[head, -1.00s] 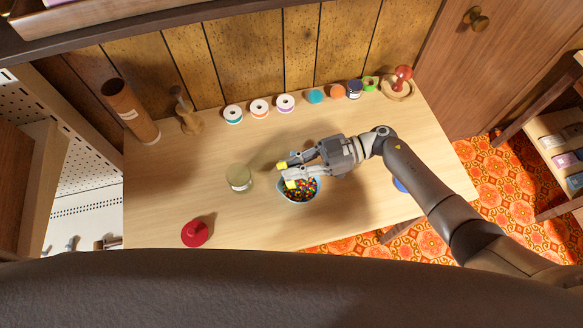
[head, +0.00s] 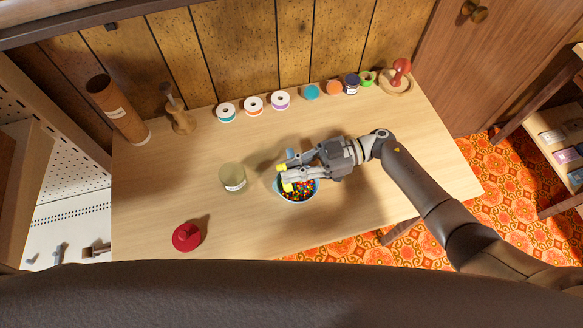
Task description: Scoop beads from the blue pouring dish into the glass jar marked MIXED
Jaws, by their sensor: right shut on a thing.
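The blue pouring dish (head: 312,196) stands on the table and holds many multicoloured beads. My right gripper (head: 284,176) reaches over it from the right, with yellow-tipped fingers at the dish's upper left rim. It is shut and appears to pinch that rim, though the fingers hide the contact. No separate scoop can be made out. A glass jar (head: 232,176) stands upright and open to the left of the dish, apart from it. It has a pale label too small to read, and no beads can be made out inside. My left gripper is not in view.
A red knobbed object (head: 187,237) lies at the table's front left. Thread spools (head: 253,104) and small pots (head: 334,88) line the back edge. A brown tube (head: 117,110) stands at the back left. The table (head: 160,190) is bare left of the jar.

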